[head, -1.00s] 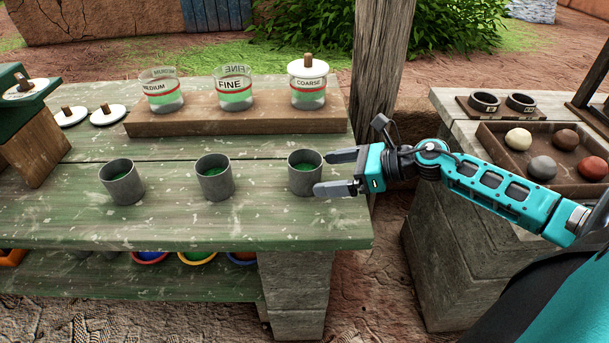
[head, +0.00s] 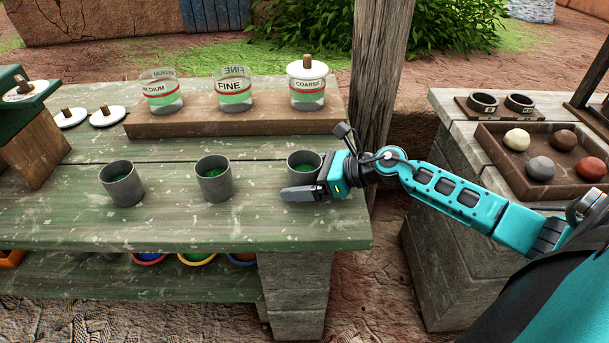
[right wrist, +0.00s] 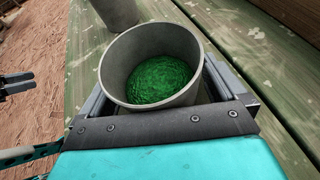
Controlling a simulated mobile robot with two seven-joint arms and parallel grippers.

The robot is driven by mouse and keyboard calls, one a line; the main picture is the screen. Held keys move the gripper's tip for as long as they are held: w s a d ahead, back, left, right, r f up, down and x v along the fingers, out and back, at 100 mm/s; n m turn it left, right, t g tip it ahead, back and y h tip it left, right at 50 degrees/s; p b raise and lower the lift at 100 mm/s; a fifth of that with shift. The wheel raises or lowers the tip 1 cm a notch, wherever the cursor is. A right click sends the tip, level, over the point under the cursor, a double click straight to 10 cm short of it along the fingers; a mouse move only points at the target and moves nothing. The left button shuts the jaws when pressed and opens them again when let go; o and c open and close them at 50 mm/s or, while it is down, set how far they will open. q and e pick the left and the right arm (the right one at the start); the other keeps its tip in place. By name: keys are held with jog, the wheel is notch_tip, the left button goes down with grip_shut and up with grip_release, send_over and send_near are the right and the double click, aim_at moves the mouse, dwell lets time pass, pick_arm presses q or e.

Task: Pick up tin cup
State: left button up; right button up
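A grey tin cup (head: 303,162) with green contents stands upright on the green bench at the right end of a row of similar cups. It also shows in the right wrist view (right wrist: 152,65), between the fingers of my right gripper (right wrist: 160,92). The fingers sit on either side of the cup with a small gap at the right. In the head view my right gripper (head: 300,185) hides the cup's lower front. A dark two-pronged part at the left edge of the right wrist view looks like my left gripper (right wrist: 17,84), prongs slightly apart and empty.
The middle cup (head: 214,178) and left cup (head: 122,183) stand on the green bench (head: 200,228). Labelled jars (head: 233,92) stand on a wooden riser (head: 200,122) behind. A wooden post (head: 377,75) rises behind my right arm. A tray (head: 490,150) of balls lies at right.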

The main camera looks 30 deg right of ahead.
jog(key=c, duration=1)
jog(key=shift+c, duration=0.7)
jog(key=shift+r, duration=0.1)
